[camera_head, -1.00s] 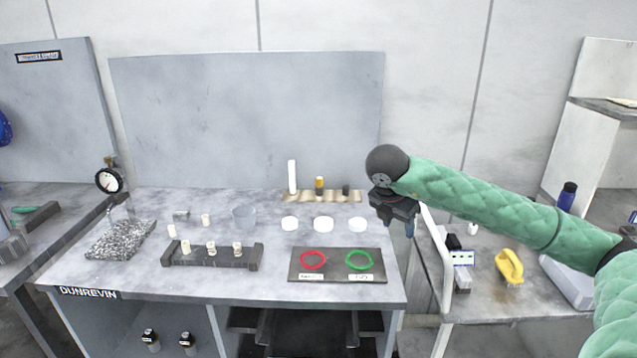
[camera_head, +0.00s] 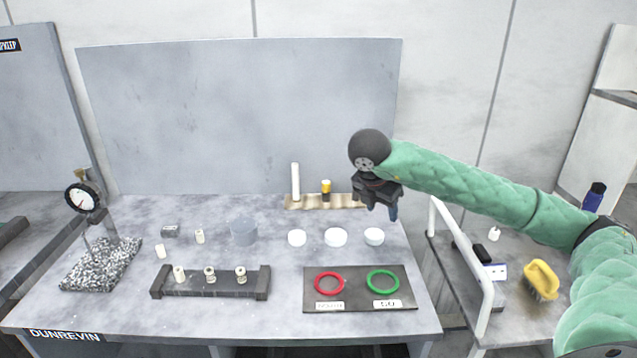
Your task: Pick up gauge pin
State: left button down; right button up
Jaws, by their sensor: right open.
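Several small cream pin-like pieces are on the bench (camera_head: 120,310); I cannot tell which is the gauge pin. One stands on the bench at the left (camera_head: 161,251), and another stands just behind it to the right (camera_head: 200,236). Three more sit in a row in a dark holder (camera_head: 213,284). A dial gauge (camera_head: 82,198) stands over a speckled stone block (camera_head: 101,263) at the far left. My right gripper (camera_head: 379,209) is open and empty, hanging above the back right of the bench, well to the right of these pieces. My left gripper is not in view.
A dark mat (camera_head: 359,302) bears a red ring (camera_head: 329,283) and a green ring (camera_head: 383,281). A white rail (camera_head: 467,255) edges the right side.

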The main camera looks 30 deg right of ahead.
aim_at(325, 184)
jog(key=i, duration=0.9)
